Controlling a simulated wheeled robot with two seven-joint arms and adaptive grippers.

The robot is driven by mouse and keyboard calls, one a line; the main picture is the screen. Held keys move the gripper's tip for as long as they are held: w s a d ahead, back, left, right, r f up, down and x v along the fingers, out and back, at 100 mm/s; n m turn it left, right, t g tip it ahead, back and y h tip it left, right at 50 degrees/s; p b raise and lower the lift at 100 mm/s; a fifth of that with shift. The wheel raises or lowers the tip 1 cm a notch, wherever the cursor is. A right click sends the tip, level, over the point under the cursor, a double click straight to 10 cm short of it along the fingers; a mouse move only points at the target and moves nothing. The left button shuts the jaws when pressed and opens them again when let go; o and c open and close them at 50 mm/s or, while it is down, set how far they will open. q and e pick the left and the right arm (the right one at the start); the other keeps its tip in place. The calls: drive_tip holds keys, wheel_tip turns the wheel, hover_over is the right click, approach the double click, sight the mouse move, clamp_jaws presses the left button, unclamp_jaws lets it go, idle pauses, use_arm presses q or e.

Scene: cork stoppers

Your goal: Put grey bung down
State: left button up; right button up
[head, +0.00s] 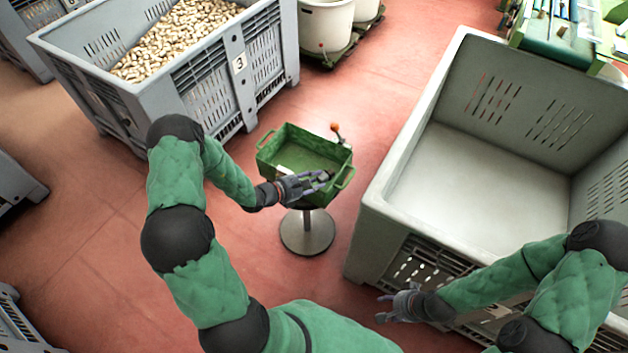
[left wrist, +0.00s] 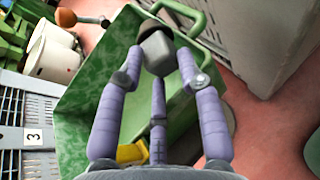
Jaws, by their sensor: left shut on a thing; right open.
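The grey bung (left wrist: 165,58) is between the fingertips of my left gripper (left wrist: 158,75) in the left wrist view. My left gripper (head: 312,182) is shut on it, over the right front part of the green tray (head: 292,136) in the head view. The tray has a handle at each end and stands on a round-based pedestal. A dark brownish piece (left wrist: 150,27) shows just beyond the bung; I cannot tell whether they touch. The gap between bung and tray floor cannot be judged. My right gripper (head: 388,306) is open and empty, low in front of the large empty grey crate (head: 400,150).
A grey crate (head: 240,62) marked 3, full of corks (head: 180,38), stands at the back left. An orange-red knob (head: 335,127) rises behind the tray. White tubs (head: 326,25) stand at the back. Red floor is clear around the pedestal.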

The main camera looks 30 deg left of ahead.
use_arm(q)
drive_tip(key=shift+s+f, duration=0.1)
drive_tip(key=shift+f, duration=0.15)
drive_tip(key=o, duration=0.9)
drive_tip(key=shift+s+d+f, duration=0.1)
drive_tip(key=shift+c, duration=0.2)
drive_tip(key=shift+r+p, duration=0.5)
drive_tip(key=shift+r, duration=0.1)
drive_tip(key=p+v, duration=0.3)
drive_tip(key=v, duration=0.9)
drive_tip(key=shift+r, duration=0.1)
